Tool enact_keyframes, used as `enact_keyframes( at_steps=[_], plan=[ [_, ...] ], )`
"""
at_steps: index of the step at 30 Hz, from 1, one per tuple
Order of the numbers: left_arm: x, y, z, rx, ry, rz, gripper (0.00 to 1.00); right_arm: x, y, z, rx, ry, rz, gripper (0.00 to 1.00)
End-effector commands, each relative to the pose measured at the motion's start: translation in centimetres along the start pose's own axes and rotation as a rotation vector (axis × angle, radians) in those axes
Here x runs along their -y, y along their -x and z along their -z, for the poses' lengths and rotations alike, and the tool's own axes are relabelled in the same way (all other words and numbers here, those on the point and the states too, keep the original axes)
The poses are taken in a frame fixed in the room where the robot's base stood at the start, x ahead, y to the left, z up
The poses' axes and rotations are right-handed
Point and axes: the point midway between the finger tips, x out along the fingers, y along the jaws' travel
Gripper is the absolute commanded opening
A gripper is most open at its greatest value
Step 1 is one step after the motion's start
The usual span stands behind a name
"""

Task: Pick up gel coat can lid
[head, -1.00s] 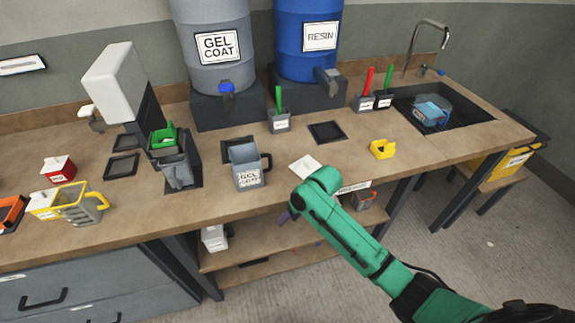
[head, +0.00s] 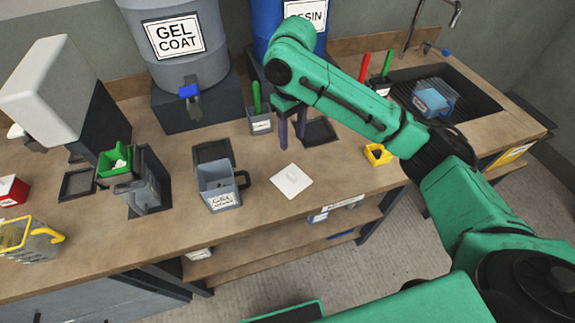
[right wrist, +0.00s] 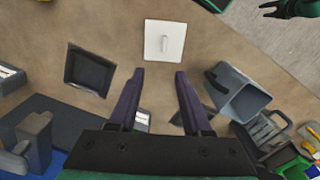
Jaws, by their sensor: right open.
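The gel coat can lid is a flat white square plate (head: 291,181) with a small raised grip. It lies on the bench right of the grey gel coat can (head: 219,186), near the front edge. My right gripper (head: 291,140) is open and empty, fingers pointing down, above the bench just behind the lid. In the right wrist view the lid (right wrist: 165,40) lies beyond the open fingertips (right wrist: 160,74), apart from them. The can (right wrist: 237,92) shows open-topped at the right. A dark claw with green, seemingly my left gripper (right wrist: 270,9), shows at the top right; its opening is unclear.
A black square pad (head: 320,131) lies behind the lid. A grey holder with a green handle (head: 259,118) stands close left of my gripper. A yellow holder (head: 378,154) sits to the right. The gel coat drum (head: 186,50) stands behind. Bench around the lid is clear.

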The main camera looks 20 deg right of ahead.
Motion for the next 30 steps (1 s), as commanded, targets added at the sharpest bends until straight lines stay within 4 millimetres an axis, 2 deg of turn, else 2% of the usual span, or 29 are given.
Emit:
enact_keyframes(
  at_steps=[2, 6, 9, 13, 17, 21, 27, 29, 30],
  plan=[
    [-0.5, -0.5, -0.8, 0.012, 0.000, -0.006, 0.50, 0.2, -2.2, -0.1, 0.007, 0.001, 0.006, 0.49],
    [-0.9, 0.9, -3.2, 0.052, 0.000, -0.013, 0.50, 0.0, -5.5, -0.1, 0.006, -0.001, 0.003, 0.49],
    [-1.0, 1.3, -4.0, 0.066, 0.000, -0.014, 0.50, 0.1, -7.5, -0.1, 0.004, -0.001, 0.003, 0.49],
    [-0.9, 1.8, -3.6, 0.061, 0.000, -0.013, 0.50, 0.1, -9.0, -0.1, 0.002, 0.000, 0.003, 0.49],
    [-0.5, 3.0, -1.9, 0.036, 0.000, -0.008, 0.50, 0.1, -11.4, -0.2, 0.004, 0.000, 0.003, 0.49],
    [-0.2, 3.1, -1.0, 0.021, 0.000, -0.004, 0.50, 0.1, -13.6, -0.1, 0.000, 0.000, 0.002, 0.49],
    [-0.2, 3.0, -1.8, 0.032, 0.001, -0.004, 0.50, 0.2, -13.8, -0.1, -0.002, 0.001, 0.002, 0.49],
    [-0.2, 3.0, -1.9, 0.035, 0.002, -0.004, 0.50, 0.2, -13.8, -0.1, -0.002, 0.001, 0.002, 0.26],
    [-0.2, 3.0, -2.0, 0.037, 0.002, -0.004, 0.50, 0.2, -13.8, -0.1, -0.002, 0.001, 0.002, 0.10]
  ],
)
